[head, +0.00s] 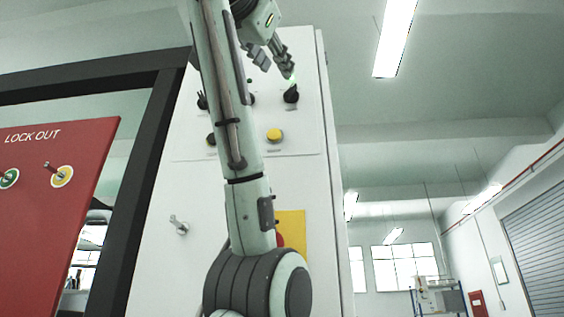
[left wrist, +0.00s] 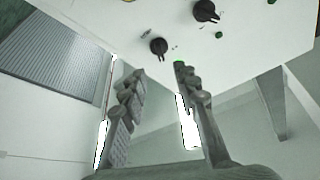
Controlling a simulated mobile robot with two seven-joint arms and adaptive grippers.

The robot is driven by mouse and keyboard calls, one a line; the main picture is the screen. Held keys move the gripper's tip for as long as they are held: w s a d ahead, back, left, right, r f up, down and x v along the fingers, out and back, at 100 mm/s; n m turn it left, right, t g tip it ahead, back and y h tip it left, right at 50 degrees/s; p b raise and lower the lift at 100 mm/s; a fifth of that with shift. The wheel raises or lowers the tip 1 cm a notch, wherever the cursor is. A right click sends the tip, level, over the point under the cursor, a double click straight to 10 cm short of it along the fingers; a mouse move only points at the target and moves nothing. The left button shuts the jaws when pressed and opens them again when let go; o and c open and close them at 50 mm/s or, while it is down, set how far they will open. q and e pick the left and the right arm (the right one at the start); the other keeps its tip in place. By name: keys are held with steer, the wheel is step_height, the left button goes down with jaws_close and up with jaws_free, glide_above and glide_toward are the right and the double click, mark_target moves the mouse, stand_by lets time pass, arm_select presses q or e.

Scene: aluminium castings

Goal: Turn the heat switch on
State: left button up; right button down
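A white control cabinet (head: 312,200) carries a row of black rotary switches. The right one (head: 291,96) shows clearly, the left one (head: 202,100) is partly covered by my arm, and one between them is mostly hidden. No label is legible, so I cannot tell which is the heat switch. My left gripper (head: 272,60) is open and empty, its fingertips just above the right switch in the head view. In the left wrist view, two black switches (left wrist: 158,46) (left wrist: 206,11) lie beyond the spread fingers (left wrist: 158,75). My right gripper is not in view.
Below the switches are a yellow button (head: 274,135) and a yellow plate (head: 291,232) with a red part, partly behind my arm. A key-like handle (head: 179,225) sits lower left. A red lock-out board (head: 50,200) stands at left. Open room lies right of the cabinet.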

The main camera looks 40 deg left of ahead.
arm_select(q)
steer(key=shift+v, duration=1.45)
